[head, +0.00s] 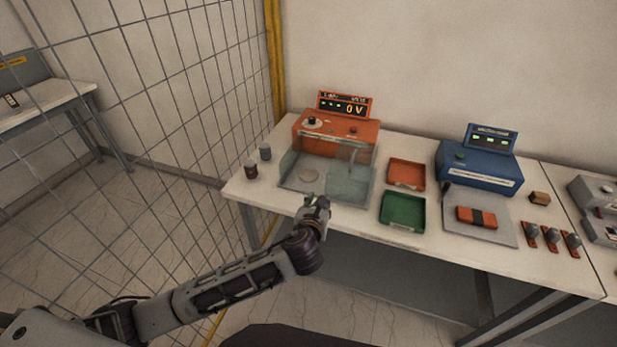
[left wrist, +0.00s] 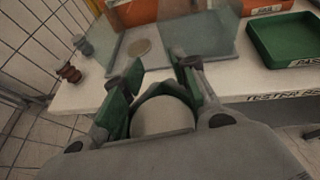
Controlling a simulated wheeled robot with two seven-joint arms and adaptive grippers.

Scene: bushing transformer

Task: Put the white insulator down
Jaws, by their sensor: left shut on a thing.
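My left gripper (head: 317,205) is over the front edge of the table, in front of the clear-walled test bay. In the left wrist view its green-padded fingers (left wrist: 156,75) are shut around the pale, rounded white insulator (left wrist: 162,116). Most of the insulator is hidden by the fingers and hand, and in the head view I cannot make it out clearly. My right gripper is not in view.
An orange tester (head: 345,128) reading 0 V stands behind the bay. A brown insulator (head: 251,171) and a grey one (head: 265,152) stand left of it. An orange tray (head: 407,187) and green tray (head: 403,225) lie right. A blue device (head: 480,165) stands farther right. Wire mesh borders the left.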

